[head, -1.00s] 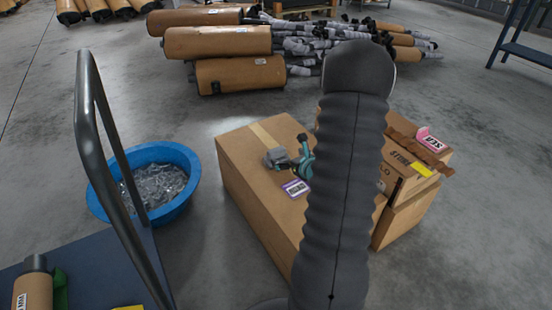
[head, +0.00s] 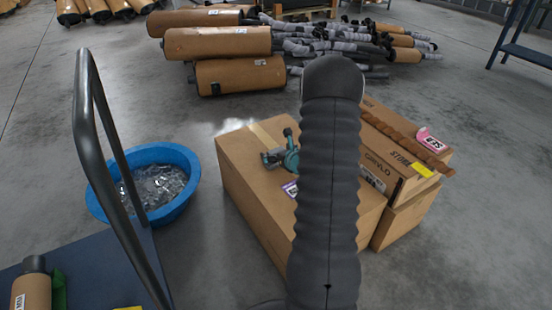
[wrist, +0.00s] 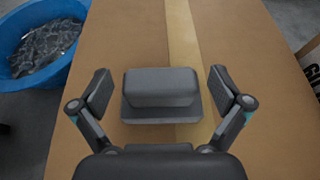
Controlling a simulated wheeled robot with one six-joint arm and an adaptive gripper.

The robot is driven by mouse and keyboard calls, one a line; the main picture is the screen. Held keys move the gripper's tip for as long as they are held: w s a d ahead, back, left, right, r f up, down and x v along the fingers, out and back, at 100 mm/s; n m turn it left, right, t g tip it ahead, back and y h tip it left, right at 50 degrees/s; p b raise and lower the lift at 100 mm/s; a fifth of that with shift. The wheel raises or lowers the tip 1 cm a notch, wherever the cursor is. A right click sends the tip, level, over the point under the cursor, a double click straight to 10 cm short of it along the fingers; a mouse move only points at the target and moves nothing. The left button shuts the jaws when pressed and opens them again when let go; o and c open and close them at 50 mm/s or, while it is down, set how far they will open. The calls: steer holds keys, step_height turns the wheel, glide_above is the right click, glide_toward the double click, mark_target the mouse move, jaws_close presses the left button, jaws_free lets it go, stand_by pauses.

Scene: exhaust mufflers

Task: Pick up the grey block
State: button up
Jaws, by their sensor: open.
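The grey block (wrist: 160,88) sits on top of a closed cardboard box (head: 240,165), on a wider grey base, next to the tape strip in the wrist view. My gripper (wrist: 160,74) is open, with one finger to the left and one to the right of the block and a gap on each side. In the head view my gripper (head: 282,152) is low over the box top, partly behind my own arm. There the block is hard to make out beside the fingers.
A blue tub (head: 190,185) of shiny scrap stands left of the box. A second box (head: 412,180) stands to the right, with a brown bar and a pink tag (head: 430,140) on top. Wrapped mufflers (head: 217,43) lie behind. Open floor lies between them and the boxes.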

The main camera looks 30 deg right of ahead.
steer(key=c, duration=1.3)
steer(key=shift+o, duration=0.2)
steer(key=shift+r, duration=0.15)
